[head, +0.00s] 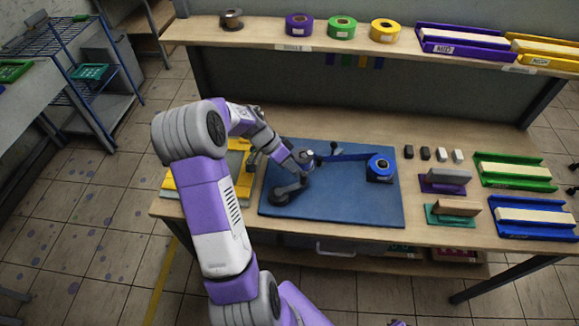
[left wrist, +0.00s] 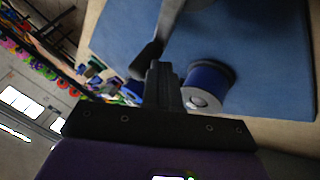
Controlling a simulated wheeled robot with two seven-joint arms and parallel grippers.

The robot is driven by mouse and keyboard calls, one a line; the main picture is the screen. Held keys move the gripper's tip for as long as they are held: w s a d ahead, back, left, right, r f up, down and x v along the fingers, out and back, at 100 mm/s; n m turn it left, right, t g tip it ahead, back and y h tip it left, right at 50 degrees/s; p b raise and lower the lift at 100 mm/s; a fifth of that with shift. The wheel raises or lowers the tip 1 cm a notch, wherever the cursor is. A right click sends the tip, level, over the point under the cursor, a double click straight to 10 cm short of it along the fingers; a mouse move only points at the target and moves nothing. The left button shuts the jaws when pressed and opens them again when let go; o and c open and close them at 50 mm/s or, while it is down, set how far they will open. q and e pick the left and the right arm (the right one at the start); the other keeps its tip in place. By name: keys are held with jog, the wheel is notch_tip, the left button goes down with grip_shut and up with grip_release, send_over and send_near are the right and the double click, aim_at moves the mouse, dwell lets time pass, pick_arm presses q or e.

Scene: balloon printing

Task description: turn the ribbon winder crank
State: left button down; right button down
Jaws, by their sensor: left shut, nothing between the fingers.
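The ribbon winder stands on the left part of a blue board (head: 340,205); its grey base (head: 287,193) shows in the head view, partly covered by my left gripper (head: 304,158). A blue ribbon (head: 350,157) runs from near the gripper to a blue spool (head: 380,166) on the board's right side. In the left wrist view, a grey crank arm (left wrist: 176,22) ends in a black handle (left wrist: 146,60). My left gripper (left wrist: 163,72) is shut and empty beside this handle; I cannot tell whether they touch. My right gripper is not in view.
Small dark and light blocks (head: 425,153) and stamp-like blocks on trays (head: 447,181) stand right of the board. Green and blue long trays (head: 515,172) lie farther right. A shelf (head: 270,40) with ribbon rolls spans the back. Yellow parts (head: 244,188) lie left of the board.

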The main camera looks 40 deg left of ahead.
pick_arm(q)
jog(key=shift+s+d+m+g+h+b, duration=0.1)
jog(key=shift+d+m+g+h+b, duration=0.1)
jog(key=shift+d+m+g, duration=0.4)
jog(key=shift+s+d+m+g+h+b, duration=0.15)
jog(key=shift+d+m+g+h, duration=0.15)
jog(key=shift+m, duration=0.65)
jog(key=shift+w+d+m+g+h+b, duration=0.15)
jog(key=shift+d+m+g, duration=0.3)
jog(key=shift+m, duration=0.3)
jog(key=shift+s, duration=0.1)
